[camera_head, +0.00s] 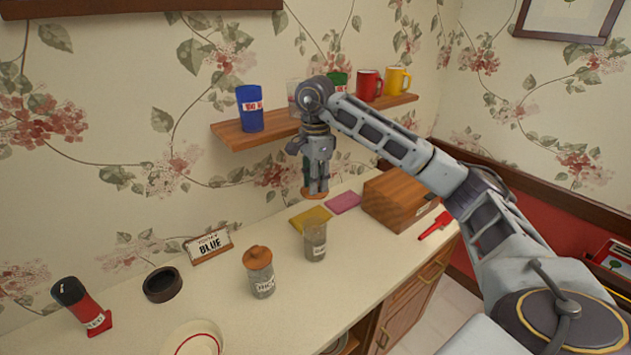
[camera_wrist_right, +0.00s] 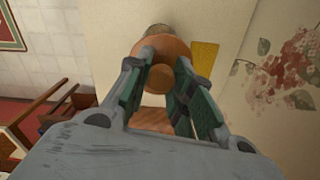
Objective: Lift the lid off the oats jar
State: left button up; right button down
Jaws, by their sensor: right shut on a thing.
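My right gripper (camera_head: 316,184) points down above the counter and is shut on a round orange-brown lid (camera_head: 314,195). In the right wrist view the lid (camera_wrist_right: 178,50) sits between the two fingers (camera_wrist_right: 158,72), which close on its knob. The lid is in the air, clear of the jar. An open glass jar (camera_head: 316,243) with a white label stands upright on the counter below; its label is too small to read surely. Part of its rim shows past the lid in the wrist view (camera_wrist_right: 157,30). My left gripper is not in view.
A second jar (camera_head: 261,281) with its lid on stands to the left. A wooden box (camera_head: 394,205), yellow packet (camera_head: 310,219) and pink packet (camera_head: 343,203) lie behind and right. A shelf (camera_head: 285,131) with several cups is close behind my gripper. A sign (camera_head: 208,246) stands left.

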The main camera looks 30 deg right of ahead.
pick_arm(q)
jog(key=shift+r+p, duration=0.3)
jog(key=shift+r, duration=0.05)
pick_arm(e)
jog(key=shift+r, duration=0.4)
jog(key=shift+f, duration=0.1)
dwell(0.6)
